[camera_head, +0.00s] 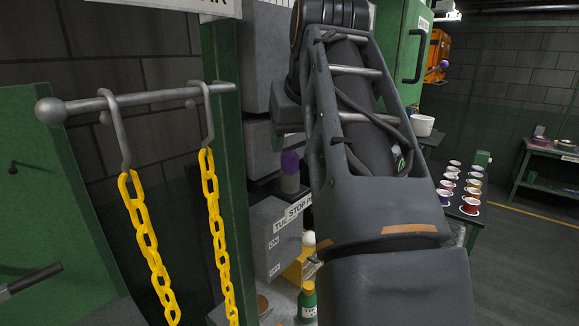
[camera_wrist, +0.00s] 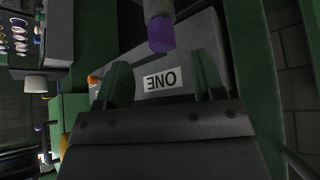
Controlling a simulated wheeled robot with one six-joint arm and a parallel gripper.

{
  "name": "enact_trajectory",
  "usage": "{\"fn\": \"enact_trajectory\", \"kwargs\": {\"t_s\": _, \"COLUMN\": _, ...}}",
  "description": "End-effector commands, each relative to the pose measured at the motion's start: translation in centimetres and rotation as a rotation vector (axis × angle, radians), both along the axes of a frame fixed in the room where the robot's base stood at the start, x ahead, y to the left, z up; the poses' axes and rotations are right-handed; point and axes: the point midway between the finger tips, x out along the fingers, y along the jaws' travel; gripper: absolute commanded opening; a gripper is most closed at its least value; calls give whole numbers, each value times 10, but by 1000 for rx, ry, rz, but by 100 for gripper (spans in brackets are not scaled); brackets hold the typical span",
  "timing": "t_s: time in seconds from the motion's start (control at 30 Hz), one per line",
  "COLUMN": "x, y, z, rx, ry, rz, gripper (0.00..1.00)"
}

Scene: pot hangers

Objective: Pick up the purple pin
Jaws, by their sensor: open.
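The purple pin (camera_wrist: 161,37) shows at the top middle of the wrist view, with a grey cylindrical part adjoining its purple end. In the head view the purple pin (camera_head: 290,162) stands upright on a grey cylinder, just left of my arm. My gripper (camera_wrist: 163,74) is open, with its two green-grey fingers spread and nothing between them. In the wrist view the pin lies just beyond the fingertips, between their lines, and appears apart from them. A label reading "ONE" (camera_wrist: 161,80) shows upside down between the fingers.
Yellow chains (camera_head: 150,245) hang from hooks on a metal bar (camera_head: 150,97) at the left. A grey switch box (camera_head: 275,235) and a green bottle (camera_head: 307,303) are near the pin. Several cups (camera_head: 469,206) stand on a table at the right. Open floor shows at the right.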

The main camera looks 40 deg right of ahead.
Motion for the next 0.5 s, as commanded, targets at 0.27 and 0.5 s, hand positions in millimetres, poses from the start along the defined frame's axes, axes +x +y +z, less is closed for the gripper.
{"fn": "enact_trajectory", "kwargs": {"t_s": 0.27, "x": 16, "y": -3, "z": -22, "rx": 2, "ry": 4, "rz": 5, "gripper": 63}}
{"fn": "enact_trajectory", "kwargs": {"t_s": 0.5, "x": 28, "y": -9, "z": -42, "rx": 0, "ry": 1, "rz": 2, "gripper": 63}}
